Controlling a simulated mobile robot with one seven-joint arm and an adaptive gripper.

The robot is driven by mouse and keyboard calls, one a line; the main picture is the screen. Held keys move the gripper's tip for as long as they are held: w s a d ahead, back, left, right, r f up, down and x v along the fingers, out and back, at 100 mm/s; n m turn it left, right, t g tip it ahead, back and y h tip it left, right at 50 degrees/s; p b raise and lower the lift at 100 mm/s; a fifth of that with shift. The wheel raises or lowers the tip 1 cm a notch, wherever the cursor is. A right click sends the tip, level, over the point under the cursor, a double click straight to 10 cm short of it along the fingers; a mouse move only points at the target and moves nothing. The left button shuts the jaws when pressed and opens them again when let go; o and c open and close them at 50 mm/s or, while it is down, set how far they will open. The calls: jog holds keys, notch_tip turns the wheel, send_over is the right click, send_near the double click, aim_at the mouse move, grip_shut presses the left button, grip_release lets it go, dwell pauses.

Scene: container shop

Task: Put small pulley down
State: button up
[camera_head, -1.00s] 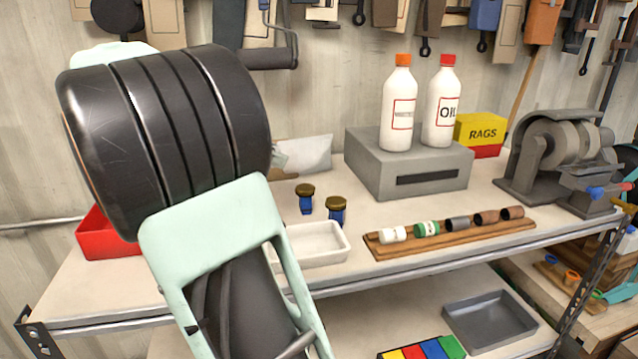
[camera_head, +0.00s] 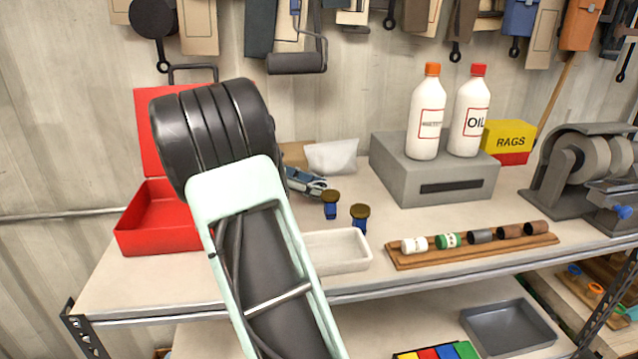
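I cannot make out a small pulley in the head view.
An open red toolbox (camera_head: 160,235) stands at the left. A wooden rack (camera_head: 470,254) with several small cylinders lies right of the tray. A grey box (camera_head: 430,185) carries two white bottles (camera_head: 427,115). A bench grinder (camera_head: 580,175) stands at the right. The front left bench top is clear.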

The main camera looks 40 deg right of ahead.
jog(key=shift+s+a+f+b, duration=0.1)
jog(key=shift+f+b, duration=0.4)
jog(key=shift+b, duration=0.3)
